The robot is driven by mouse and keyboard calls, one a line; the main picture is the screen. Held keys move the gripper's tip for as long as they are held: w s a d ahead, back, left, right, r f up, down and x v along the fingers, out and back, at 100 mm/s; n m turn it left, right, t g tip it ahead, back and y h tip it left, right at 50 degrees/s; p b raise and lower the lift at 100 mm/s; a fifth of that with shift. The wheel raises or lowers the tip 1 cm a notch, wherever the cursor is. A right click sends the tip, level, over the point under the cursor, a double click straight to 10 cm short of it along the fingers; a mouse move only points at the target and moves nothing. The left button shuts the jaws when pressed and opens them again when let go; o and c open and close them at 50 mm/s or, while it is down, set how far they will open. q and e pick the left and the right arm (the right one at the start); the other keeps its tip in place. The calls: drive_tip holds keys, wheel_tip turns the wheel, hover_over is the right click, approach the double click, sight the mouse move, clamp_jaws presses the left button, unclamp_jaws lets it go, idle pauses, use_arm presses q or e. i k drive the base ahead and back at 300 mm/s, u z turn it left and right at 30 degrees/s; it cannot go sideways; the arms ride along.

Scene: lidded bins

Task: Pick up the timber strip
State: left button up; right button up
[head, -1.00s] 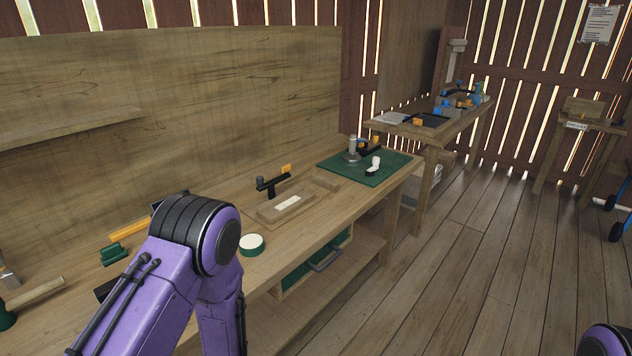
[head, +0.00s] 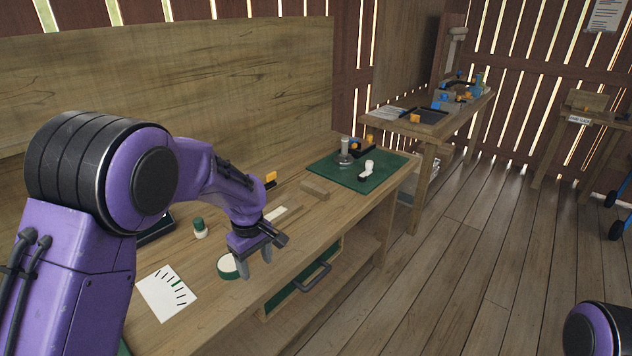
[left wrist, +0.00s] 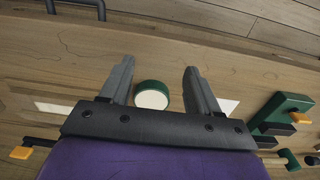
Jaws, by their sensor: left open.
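A pale flat strip (head: 276,213), which looks like the timber strip, lies on the workbench, partly behind my left arm. In the left wrist view the pale strip (left wrist: 54,108) shows left of the jaws, on a wooden base, partly hidden by the gripper. A plain wooden block (head: 314,190) lies farther along the bench. My left gripper (head: 257,267) is open and empty above the front of the bench, apart from the strip and nearer to me. In the left wrist view its two fingers (left wrist: 158,64) stand wide apart. My right gripper is out of view.
A round green-and-white thing (head: 228,266) is close to my left gripper. A marked paper sheet (head: 167,291) and a small green-and-white pot (head: 200,228) lie nearer. A green mat (head: 335,176) with tools is farther back. A drawer handle (head: 313,277) juts from the front.

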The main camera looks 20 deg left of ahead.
sight(311, 188)
drive_tip(key=i, duration=1.6)
drive_tip(key=z, duration=0.05)
